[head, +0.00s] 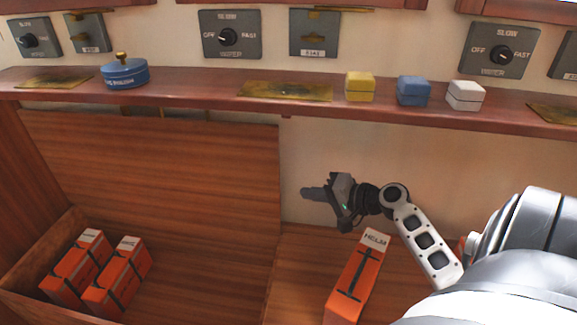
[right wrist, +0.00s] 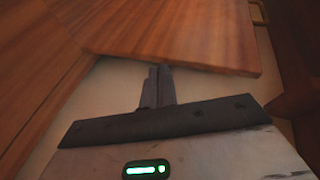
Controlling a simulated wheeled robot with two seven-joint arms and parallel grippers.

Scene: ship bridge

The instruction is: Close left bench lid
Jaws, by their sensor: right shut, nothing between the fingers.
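The left bench lid (head: 150,175) is a brown wooden panel standing raised at the back of the open left bench (head: 190,295). My right gripper (head: 307,192) is shut and empty, just to the right of the lid's right edge, in front of the pale wall. Its fingers point left. In the right wrist view the shut fingers (right wrist: 157,85) reach toward the edge of a wooden panel (right wrist: 185,30), likely the lid; I cannot tell whether they touch it. My left gripper is not in view.
Two orange boxes (head: 75,268) (head: 117,277) lie inside the left bench. Another orange box (head: 357,280) labelled HELM lies on the right-hand bench top below my right arm. A shelf (head: 200,93) above holds a blue round tin (head: 124,73) and small yellow, blue and white boxes.

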